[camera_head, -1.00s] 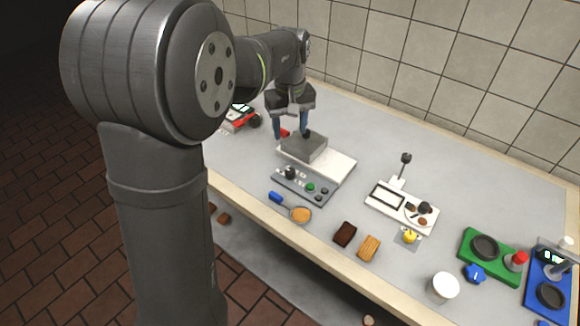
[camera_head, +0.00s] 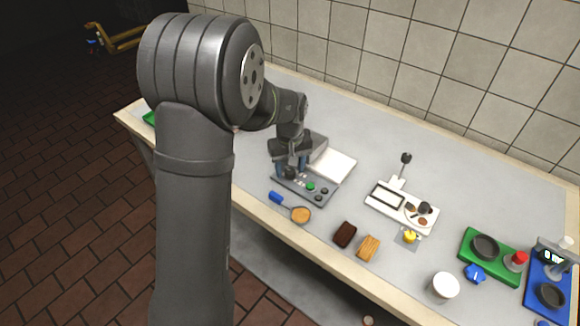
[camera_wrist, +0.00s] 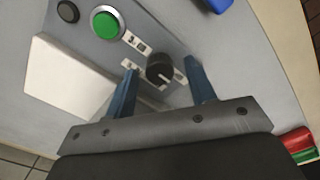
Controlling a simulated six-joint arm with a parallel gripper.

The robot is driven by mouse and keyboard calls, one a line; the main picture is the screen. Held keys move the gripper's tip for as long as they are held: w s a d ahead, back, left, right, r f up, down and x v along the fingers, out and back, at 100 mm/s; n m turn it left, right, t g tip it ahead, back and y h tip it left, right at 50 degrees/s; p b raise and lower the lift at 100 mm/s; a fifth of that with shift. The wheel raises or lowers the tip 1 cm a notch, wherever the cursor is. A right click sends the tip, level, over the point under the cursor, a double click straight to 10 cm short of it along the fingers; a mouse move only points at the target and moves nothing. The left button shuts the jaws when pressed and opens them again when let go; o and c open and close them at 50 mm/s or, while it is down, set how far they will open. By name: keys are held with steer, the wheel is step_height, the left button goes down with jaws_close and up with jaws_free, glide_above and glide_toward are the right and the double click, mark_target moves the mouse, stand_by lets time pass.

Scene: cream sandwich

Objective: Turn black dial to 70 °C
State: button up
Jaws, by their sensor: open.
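The black dial (camera_wrist: 159,67) shows in the wrist view on a grey control panel, with white labels around it and a pale pointer mark on its face. Its setting is too small to read. The panel (camera_head: 318,199) lies near the counter's front edge in the head view. My gripper (camera_wrist: 163,75) is open, one blue finger on each side of the dial, apart from it. In the head view my gripper (camera_head: 292,170) hangs over the left end of the panel and partly hides the dial.
A green button (camera_wrist: 107,24) and a black knob (camera_wrist: 68,11) share the panel. A white plate (camera_head: 335,163) and grey block lie behind it. Brown and tan slabs, a white cup and other devices stand to the right.

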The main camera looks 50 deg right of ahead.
steer(key=c, duration=1)
steer(key=shift+o, duration=0.2)
